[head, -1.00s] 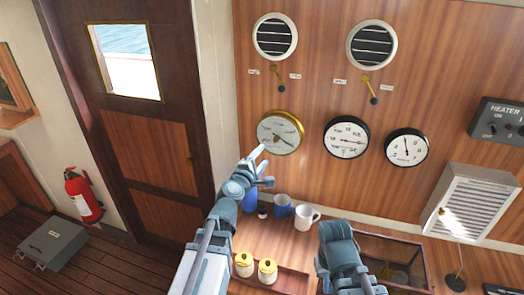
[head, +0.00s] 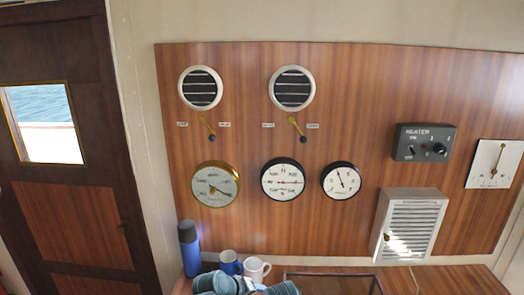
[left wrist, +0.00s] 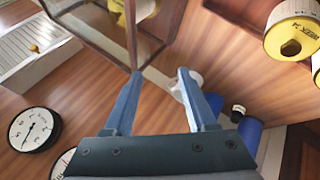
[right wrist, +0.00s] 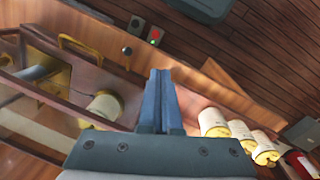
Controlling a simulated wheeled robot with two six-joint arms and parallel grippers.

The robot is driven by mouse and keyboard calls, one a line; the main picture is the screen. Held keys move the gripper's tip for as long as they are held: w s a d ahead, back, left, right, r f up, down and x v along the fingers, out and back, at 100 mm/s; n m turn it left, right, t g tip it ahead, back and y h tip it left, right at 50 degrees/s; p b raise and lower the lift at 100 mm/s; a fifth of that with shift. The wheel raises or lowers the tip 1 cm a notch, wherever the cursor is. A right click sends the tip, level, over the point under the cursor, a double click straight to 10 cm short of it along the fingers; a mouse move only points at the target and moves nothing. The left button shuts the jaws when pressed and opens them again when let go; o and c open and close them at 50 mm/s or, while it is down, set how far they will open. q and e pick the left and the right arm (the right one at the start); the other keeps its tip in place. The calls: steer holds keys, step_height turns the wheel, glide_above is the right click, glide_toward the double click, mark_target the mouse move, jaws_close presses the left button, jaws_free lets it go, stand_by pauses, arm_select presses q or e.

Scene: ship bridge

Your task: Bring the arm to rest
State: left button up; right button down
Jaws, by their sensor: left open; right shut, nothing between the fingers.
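My left gripper (left wrist: 159,74) is open, with nothing between its fingers in the left wrist view. In the head view only parts of my arms show at the bottom edge, in front of the mugs; the gripper fingers are not clear there.
A blue flask (head: 189,248), a blue mug (head: 230,262) and a white mug (head: 256,269) stand on the counter by the wall. Gauges (head: 215,184), a heater box (head: 423,143) and a louvred cabinet (head: 412,225) are on the wall.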

arm_select(q)
steer(key=s+a+f+m+g+y+b, duration=0.3)
steer(key=s+f+m+g+y, duration=0.3)
steer(key=s+f, duration=0.5)
steer(key=s+m+y+b, duration=0.1)
steer(key=s, duration=0.2)
steer(key=shift+s+a+f+m+g, duration=0.15)
steer(key=shift+a+m+g, duration=0.15)
steer(key=shift+m, duration=0.1)
arm_select(e)
step_height(320, 180, down, 6)
steer(key=shift+r, duration=0.1)
arm_select(q)
steer(key=shift+c, duration=0.6)
steer(key=shift+d, duration=0.2)
arm_select(e)
steer(key=shift+d, duration=0.15)
